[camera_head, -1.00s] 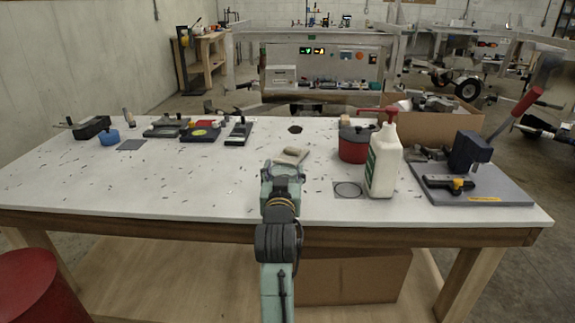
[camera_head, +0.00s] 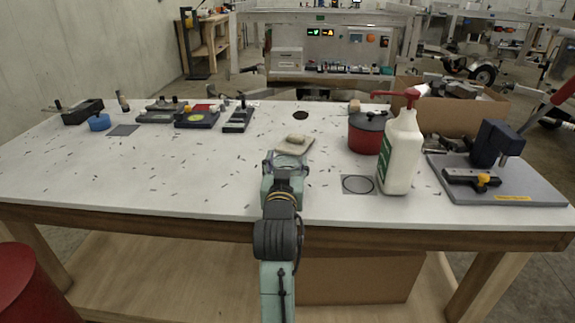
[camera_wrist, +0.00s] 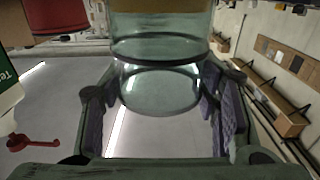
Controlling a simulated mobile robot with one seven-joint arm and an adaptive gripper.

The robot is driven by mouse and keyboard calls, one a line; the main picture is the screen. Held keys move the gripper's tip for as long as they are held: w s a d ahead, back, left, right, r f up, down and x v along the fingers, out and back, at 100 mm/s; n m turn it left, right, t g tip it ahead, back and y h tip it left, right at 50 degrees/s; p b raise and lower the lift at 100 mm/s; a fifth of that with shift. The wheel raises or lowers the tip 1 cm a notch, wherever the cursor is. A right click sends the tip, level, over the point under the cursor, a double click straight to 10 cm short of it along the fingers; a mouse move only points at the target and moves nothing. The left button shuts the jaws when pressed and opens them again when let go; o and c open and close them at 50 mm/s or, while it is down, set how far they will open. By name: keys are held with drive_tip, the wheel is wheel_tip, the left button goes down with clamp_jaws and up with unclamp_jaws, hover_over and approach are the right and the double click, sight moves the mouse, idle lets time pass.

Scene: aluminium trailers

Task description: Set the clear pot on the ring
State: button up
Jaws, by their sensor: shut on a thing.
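The clear pot (camera_wrist: 160,85) is see-through glass and sits between the purple-padded fingers of my gripper (camera_wrist: 162,115) in the wrist view. My gripper is shut on it. In the head view my gripper (camera_head: 285,162) is over the front middle of the white table; the pot is hard to make out there. The ring (camera_head: 358,184) is a thin dark circle on a grey square near the table's front edge, to the right of my gripper and apart from it.
A white bottle with a red pump (camera_head: 400,155) stands just right of the ring. A red pot (camera_head: 365,138) is behind it, and a grey press base (camera_head: 520,189) is further right. The table's left front is clear.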

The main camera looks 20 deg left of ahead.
drive_tip(key=shift+f, duration=0.2)
drive_tip(key=o, duration=1.3)
drive_tip(key=shift+c, duration=0.2)
drive_tip(key=shift+b, duration=0.35)
